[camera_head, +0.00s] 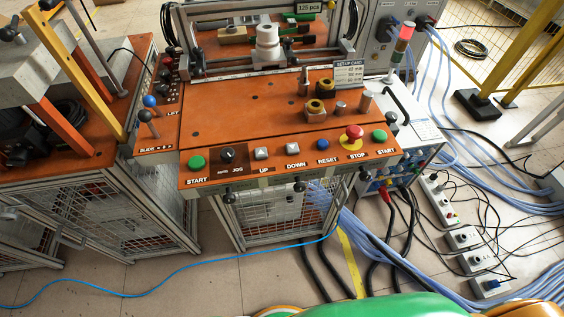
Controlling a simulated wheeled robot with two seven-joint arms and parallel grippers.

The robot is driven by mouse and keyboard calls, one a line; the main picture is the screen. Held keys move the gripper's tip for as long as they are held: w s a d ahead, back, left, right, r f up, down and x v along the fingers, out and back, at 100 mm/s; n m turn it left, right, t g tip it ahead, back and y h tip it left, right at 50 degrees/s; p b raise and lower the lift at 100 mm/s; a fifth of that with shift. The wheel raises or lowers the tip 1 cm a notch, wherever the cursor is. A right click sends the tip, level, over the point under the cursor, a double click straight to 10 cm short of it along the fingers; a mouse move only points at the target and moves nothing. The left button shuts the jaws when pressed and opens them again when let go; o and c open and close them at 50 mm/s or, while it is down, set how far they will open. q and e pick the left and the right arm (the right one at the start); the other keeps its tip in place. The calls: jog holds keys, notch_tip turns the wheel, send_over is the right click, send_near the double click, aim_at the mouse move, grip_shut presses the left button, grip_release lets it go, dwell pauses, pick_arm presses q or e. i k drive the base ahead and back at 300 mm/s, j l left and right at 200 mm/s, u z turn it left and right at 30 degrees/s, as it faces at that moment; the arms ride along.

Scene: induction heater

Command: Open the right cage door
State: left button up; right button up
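A mesh cage door (268,212) in a metal frame closes the front of the orange bench under the control panel; it looks shut. Black knobs (300,187) sit along the top of this frame. Another mesh panel (135,222) is on the cabinet to the left and also looks shut. I cannot tell for sure which of these is the right cage door. Neither of my grippers is in view.
The control panel (240,176) has several buttons, including a red stop button (353,134). A blue cable (165,278) crosses the floor in front. Black and pale blue cables and power strips (464,238) crowd the right floor. Tiled floor lies open front left.

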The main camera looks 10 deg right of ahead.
aim_at(341, 184)
jog(key=k+l+z, duration=0.2)
jog(key=l, duration=0.6)
jog(key=l+z, duration=0.2)
jog(key=l, duration=0.55)
jog(key=i, duration=0.05)
